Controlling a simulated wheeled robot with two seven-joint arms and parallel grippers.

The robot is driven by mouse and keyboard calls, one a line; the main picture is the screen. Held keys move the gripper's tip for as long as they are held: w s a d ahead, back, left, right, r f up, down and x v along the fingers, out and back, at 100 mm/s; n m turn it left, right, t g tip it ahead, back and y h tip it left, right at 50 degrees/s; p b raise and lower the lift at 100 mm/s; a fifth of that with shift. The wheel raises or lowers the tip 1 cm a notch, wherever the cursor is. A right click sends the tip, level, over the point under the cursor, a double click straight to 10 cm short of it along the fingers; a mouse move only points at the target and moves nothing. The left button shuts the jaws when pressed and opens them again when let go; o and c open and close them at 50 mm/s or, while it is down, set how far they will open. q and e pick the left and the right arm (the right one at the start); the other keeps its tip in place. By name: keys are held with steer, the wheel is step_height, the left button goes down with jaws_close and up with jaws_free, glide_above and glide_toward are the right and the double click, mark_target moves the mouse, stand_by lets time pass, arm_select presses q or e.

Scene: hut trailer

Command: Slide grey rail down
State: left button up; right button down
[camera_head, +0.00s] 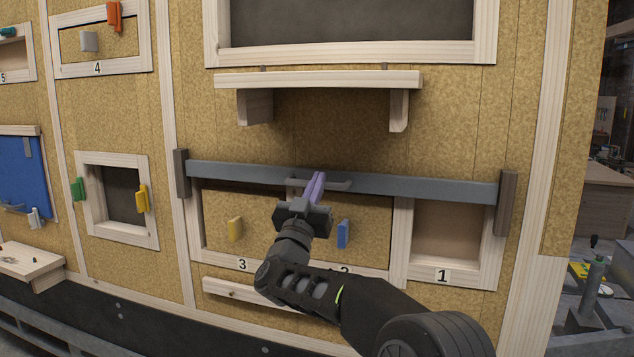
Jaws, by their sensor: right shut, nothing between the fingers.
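The grey rail (420,186) is a long bar across the wall panel, above the framed openings marked 3 and 1. It tilts slightly, lower at its right end, and sits between a dark wooden bracket (181,173) on the left and another bracket (506,204) on the right. A grey handle (342,184) stands out at its middle. My right gripper (317,187) has purple fingers, which are shut and empty. They overlap the rail and handle in the picture; I cannot tell whether they touch. The gripper and arm hide part of the panel below. My left gripper is not in view.
A wooden shelf (320,80) juts out above the rail. A yellow knob (235,229) and a blue knob (343,234) stick out below it. A narrow wooden ledge (225,288) is lower down. Open room lies right of the wall.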

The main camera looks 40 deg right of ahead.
arm_select(q)
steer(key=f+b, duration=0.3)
steer(key=b, duration=0.1)
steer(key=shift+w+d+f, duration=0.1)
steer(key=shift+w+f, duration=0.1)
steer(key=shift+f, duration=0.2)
arm_select(e)
step_height(320, 180, down, 5)
steer(key=shift+r, duration=0.2)
